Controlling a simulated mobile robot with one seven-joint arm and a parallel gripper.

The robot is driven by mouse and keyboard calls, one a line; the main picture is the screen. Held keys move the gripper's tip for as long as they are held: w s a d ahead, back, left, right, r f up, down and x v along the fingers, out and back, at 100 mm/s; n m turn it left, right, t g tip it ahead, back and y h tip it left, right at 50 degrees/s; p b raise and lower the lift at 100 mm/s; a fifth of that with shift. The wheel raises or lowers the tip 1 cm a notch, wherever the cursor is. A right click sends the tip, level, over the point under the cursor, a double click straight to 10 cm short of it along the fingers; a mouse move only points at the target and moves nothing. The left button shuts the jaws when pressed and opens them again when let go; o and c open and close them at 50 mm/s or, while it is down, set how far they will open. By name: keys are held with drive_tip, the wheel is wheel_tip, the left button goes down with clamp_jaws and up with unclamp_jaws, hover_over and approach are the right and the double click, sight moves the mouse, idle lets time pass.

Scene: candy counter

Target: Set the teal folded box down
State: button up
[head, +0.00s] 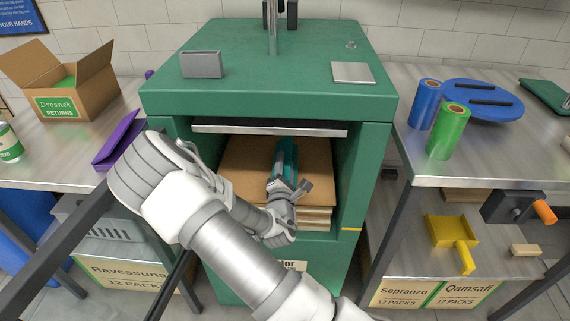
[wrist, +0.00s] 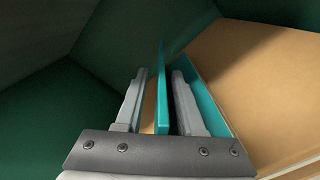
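The teal folded box (head: 290,155) is inside the open bay of the green machine, on or just over the stack of brown cardboard sheets (head: 245,160). In the wrist view one thin teal wall of the box (wrist: 162,95) stands between my fingers, and another teal wall shows to the right of my right finger. My gripper (wrist: 160,75) straddles the first wall, with a visible gap on the left finger's side. The fingers look open around it. In the head view my gripper (head: 285,180) reaches into the bay and hides the near end of the box.
The green machine (head: 270,90) has side walls close to my arm and a grey bar (head: 270,130) across the bay's top. Tables flank it, with a purple box (head: 118,140) on the left and blue and green rolls (head: 448,132) on the right.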

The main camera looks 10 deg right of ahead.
drive_tip(key=shift+s+r, duration=0.1)
drive_tip(key=shift+r, duration=0.05)
drive_tip(key=p+v, duration=0.2)
drive_tip(key=v, duration=0.9)
drive_tip(key=shift+s+a, duration=0.2)
drive_tip(key=shift+s, duration=0.15)
